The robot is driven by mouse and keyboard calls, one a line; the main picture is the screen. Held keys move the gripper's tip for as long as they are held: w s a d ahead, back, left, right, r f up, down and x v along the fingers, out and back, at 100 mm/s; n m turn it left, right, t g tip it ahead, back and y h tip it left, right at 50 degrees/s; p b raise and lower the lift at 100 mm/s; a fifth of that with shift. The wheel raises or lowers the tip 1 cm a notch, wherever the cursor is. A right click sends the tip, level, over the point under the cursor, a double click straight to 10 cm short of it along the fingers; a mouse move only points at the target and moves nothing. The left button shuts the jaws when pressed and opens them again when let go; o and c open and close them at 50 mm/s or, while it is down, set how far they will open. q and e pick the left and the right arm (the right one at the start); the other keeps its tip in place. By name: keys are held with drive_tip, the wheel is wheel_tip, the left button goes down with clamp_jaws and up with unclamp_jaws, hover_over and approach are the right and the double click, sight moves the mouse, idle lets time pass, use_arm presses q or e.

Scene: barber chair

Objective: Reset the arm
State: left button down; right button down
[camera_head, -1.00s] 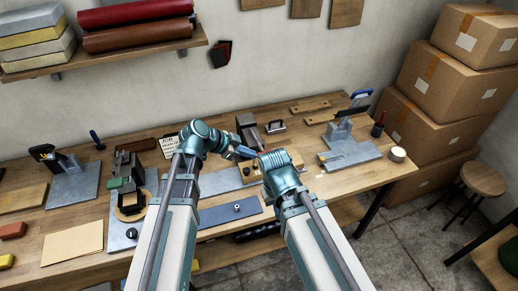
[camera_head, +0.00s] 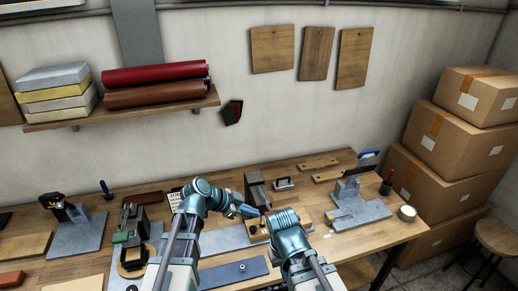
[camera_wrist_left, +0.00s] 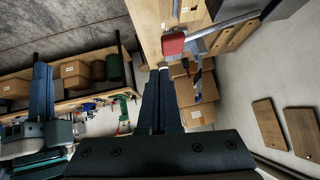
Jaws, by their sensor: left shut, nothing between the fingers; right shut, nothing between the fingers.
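My left gripper (camera_head: 249,211) is in front of me above the middle of the workbench (camera_head: 345,244), pointing right. In the left wrist view its two dark fingers (camera_wrist_left: 160,75) lie together with nothing between them. My right arm comes in from below, its wrist bent beside the left gripper. The right gripper is mostly hidden behind that wrist in the head view. It shows in the left wrist view as dark blue fingers (camera_wrist_left: 42,72) close together at the left, empty. Both grippers appear clear of the bench items.
A grey metal fixture (camera_head: 356,210) and a round tin (camera_head: 407,213) stand on the right of the bench. A clamp-like tool (camera_head: 132,232) and a grey stand (camera_head: 78,236) are on the left. Cardboard boxes (camera_head: 455,142) are stacked right. A shelf (camera_head: 130,108) holds rolls above.

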use_arm(q)
drive_tip(key=s+f+n+g+y+b, duration=0.2)
drive_tip(key=s+f+n+y+b, duration=0.2)
drive_tip(key=s+f+b, duration=0.3)
drive_tip(key=s+a+f+n+g+y+b, duration=0.1)
drive_tip(key=s+f+n+y+b, duration=0.4)
drive_tip(key=s+f, duration=0.5)
wheel_tip(320, 180, down, 5)
drive_tip(key=n+g+b, duration=0.1)
drive_tip(key=n+b, duration=0.1)
drive_tip(key=b, duration=0.1)
drive_tip(key=shift+a+r+y, duration=0.15)
drive_tip(key=shift+a+y, duration=0.05)
drive_tip(key=shift+y, duration=0.1)
